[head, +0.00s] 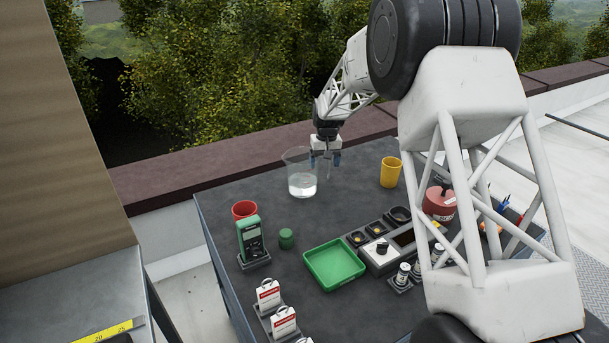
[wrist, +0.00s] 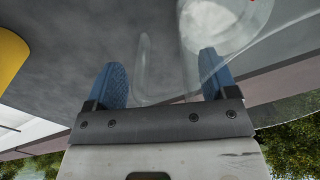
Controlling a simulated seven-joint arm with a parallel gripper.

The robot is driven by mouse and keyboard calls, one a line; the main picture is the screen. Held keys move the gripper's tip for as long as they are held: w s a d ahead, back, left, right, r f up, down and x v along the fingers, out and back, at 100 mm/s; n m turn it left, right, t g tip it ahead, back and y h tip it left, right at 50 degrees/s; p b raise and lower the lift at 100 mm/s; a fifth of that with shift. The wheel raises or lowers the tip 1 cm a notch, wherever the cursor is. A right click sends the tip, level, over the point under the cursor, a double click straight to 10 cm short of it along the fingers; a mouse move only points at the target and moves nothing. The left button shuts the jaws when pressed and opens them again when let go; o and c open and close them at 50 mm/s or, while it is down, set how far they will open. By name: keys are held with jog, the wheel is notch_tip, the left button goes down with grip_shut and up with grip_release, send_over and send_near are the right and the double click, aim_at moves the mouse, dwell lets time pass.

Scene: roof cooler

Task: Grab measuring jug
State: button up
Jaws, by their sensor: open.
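The measuring jug (head: 302,178) is clear, with whitish contents at its bottom. It stands upright near the back edge of the dark table (head: 215,205). My gripper (head: 326,158) is at the jug's right side in the head view. In the wrist view my gripper (wrist: 160,85) is open, with two blue fingers apart. The jug's clear handle (wrist: 145,68) shows between the fingers. The jug's body (wrist: 215,50) passes by the right finger. I cannot tell whether either finger touches the jug.
A yellow cup (head: 390,172) stands to the right of my gripper. A red cup (head: 244,210), a green meter (head: 252,240), a green tray (head: 334,264) and a red canister (head: 439,203) stand nearer. A low wall (head: 200,172) runs behind the table.

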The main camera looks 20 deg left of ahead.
jog(key=c, duration=1.3)
jog(key=shift+r, duration=0.3)
jog(key=shift+r, duration=1.35)
jog(key=shift+s+r, duration=0.1)
jog(key=shift+r, duration=0.1)
jog(key=shift+s+d+r, duration=0.2)
jog(key=shift+s+d, duration=0.85)
jog(key=shift+s, duration=1.3)
jog(key=shift+s+d+r, duration=0.25)
jog(key=shift+s+d, duration=0.75)
jog(key=shift+s, duration=1.4)
jog(key=shift+s+d+r, duration=0.2)
jog(key=shift+s+d, duration=0.85)
jog(key=shift+s, duration=1.3)
jog(key=shift+c, duration=0.2)
jog(key=shift+s, duration=0.15)
